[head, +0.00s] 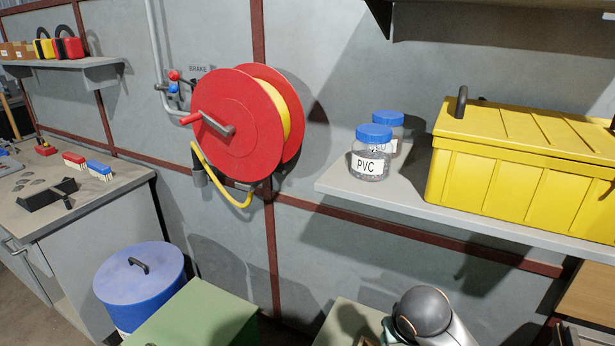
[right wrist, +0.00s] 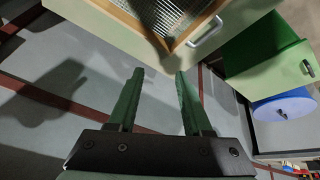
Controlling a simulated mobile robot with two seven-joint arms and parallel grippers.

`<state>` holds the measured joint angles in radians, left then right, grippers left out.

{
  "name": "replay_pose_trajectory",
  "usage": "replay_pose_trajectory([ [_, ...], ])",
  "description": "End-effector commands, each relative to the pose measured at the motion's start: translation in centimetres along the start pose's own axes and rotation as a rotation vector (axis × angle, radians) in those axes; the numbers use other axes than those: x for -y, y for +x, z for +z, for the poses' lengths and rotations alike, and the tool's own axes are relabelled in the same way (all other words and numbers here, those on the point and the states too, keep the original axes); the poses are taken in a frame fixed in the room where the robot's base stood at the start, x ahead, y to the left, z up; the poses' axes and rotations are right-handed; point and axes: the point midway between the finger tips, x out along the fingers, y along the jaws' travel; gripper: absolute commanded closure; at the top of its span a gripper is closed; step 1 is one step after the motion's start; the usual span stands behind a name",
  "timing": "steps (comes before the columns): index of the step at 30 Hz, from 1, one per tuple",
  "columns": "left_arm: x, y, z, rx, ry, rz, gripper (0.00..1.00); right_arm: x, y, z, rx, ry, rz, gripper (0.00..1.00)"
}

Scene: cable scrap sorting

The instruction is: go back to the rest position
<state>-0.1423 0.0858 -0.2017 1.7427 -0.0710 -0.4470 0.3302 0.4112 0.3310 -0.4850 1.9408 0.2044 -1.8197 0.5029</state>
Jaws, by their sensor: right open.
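My right gripper (right wrist: 157,74) shows in the right wrist view with its two green fingers spread apart. Nothing is between the fingers. Beyond the fingertips is a pale green cabinet (right wrist: 112,32) with a wood-framed wire mesh panel (right wrist: 165,22) on it. The fingers appear apart from it. In the head view only a rounded grey and dark joint of my arm shows at the bottom, right of centre; no gripper is seen there. My left gripper is in neither view.
In the head view, a wall shelf (head: 440,222) holds a yellow box (head: 520,180) and two blue-lidded jars (head: 371,160). A red hose reel (head: 235,125) juts from the wall. A blue lidded drum (head: 140,280) stands below, beside a green surface (head: 195,318). A workbench (head: 75,212) is left.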

Motion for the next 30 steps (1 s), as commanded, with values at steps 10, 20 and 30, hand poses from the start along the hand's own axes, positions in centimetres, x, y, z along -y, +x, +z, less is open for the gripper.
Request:
replay_pose_trajectory([
  [10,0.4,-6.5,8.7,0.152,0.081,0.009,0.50,5.3,7.7,9.7,-0.156,-0.044,-0.251,0.50],
  [20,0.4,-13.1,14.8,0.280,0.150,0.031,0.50,5.2,8.8,20.1,-0.341,-0.053,-0.281,0.50],
  [30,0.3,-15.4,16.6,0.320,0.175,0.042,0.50,4.3,7.8,23.6,-0.417,-0.071,-0.252,0.50],
])
